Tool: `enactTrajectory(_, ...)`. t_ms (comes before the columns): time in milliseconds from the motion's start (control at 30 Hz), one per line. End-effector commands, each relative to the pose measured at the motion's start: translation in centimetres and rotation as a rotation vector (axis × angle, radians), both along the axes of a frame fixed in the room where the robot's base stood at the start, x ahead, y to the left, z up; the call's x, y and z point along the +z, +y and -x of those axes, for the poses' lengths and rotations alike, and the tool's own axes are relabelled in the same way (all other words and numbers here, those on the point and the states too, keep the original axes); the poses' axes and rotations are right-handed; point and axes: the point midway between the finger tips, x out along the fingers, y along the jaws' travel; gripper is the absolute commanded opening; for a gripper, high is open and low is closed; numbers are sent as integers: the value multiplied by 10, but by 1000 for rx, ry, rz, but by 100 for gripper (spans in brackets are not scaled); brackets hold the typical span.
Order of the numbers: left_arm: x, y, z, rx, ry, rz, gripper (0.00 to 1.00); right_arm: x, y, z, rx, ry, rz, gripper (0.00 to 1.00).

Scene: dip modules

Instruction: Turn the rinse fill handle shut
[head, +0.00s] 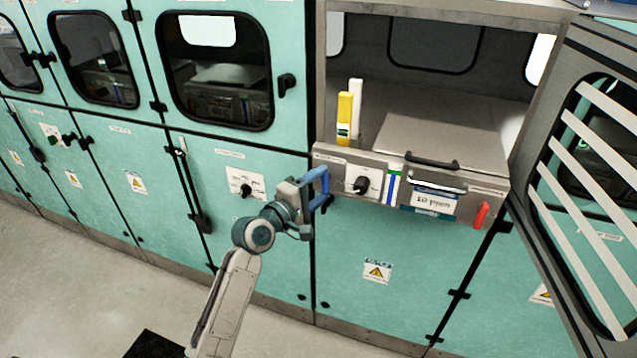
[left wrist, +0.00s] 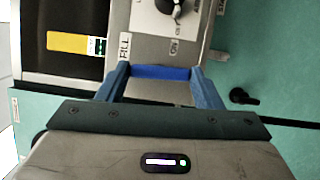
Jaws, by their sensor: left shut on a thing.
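The rinse fill handle, a bright blue bar (left wrist: 162,72), sits at the left end of the grey module front, beside the label FILL. In the head view it shows as a small blue piece (head: 326,182), mostly covered by my fingers. My left gripper (head: 319,187) has its blue-grey fingers, one at each end of the bar, shut on it. The same fingers show in the left wrist view (left wrist: 161,80). The handle's pivot is hidden. My right gripper is not in view.
A black rotary knob (head: 362,185) on a white plate is just right of the handle. The grey module (head: 440,135) has black and white pull handles and a red lever (head: 481,215). An open door (head: 565,165) stands at right.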

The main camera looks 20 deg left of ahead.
Motion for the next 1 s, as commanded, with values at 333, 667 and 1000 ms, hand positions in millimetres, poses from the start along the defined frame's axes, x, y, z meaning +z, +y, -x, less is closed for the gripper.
enactTrajectory(333, -1, 0, 0, -1, 0, -86, 37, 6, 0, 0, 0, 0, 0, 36)
enactTrajectory(667, -1, 0, 0, 0, 1, -93, 37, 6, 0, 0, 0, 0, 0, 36)
enactTrajectory(1000, -1, 0, 0, 0, -2, -90, 82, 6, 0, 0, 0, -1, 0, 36)
